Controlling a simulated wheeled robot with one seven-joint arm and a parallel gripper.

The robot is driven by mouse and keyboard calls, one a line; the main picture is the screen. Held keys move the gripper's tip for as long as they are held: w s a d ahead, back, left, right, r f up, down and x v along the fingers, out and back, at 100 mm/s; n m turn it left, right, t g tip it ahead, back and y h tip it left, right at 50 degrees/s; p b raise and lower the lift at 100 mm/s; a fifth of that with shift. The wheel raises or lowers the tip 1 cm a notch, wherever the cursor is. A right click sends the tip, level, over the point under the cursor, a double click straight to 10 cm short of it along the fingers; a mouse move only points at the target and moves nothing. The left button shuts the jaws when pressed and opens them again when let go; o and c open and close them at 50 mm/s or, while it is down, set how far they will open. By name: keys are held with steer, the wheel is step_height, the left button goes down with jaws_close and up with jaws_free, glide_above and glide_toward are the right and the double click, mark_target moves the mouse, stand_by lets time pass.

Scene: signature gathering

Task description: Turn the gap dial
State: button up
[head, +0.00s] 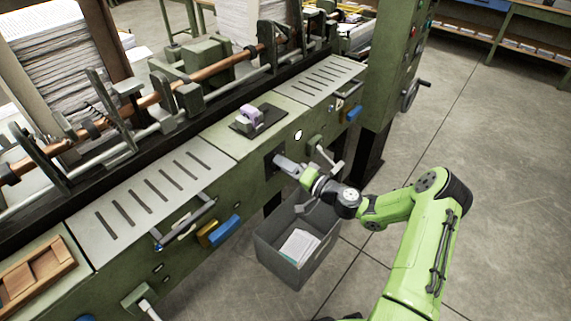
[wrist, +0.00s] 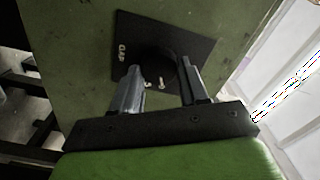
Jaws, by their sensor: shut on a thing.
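The gap dial (wrist: 158,65) is a dark round knob on a black plate marked "GAP" (wrist: 130,30), fixed to the green machine front. In the wrist view my gripper (wrist: 160,80) has its two grey fingers on either side of the dial, shut on it. The fingers hide part of the knob, and its pointer setting cannot be read. In the head view my gripper (head: 280,161) reaches the machine front from the right, at the dark plate (head: 270,165). The dial itself is hidden there behind the gripper.
A grey bin (head: 285,262) with papers stands on the floor below my gripper. A lever handle (head: 328,157) sticks out of the machine just right of the gripper. A blue handle (head: 224,230) is to the left. The floor at the right is clear.

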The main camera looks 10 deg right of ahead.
steer(key=shift+m, duration=0.6)
steer(key=shift+f, duration=0.1)
steer(key=o, duration=1)
steer(key=shift+s+d, duration=0.1)
steer(key=p+v, duration=0.2)
steer(key=v, duration=1.3)
steer(key=shift+s+d, duration=0.15)
steer(key=shift+s, duration=0.1)
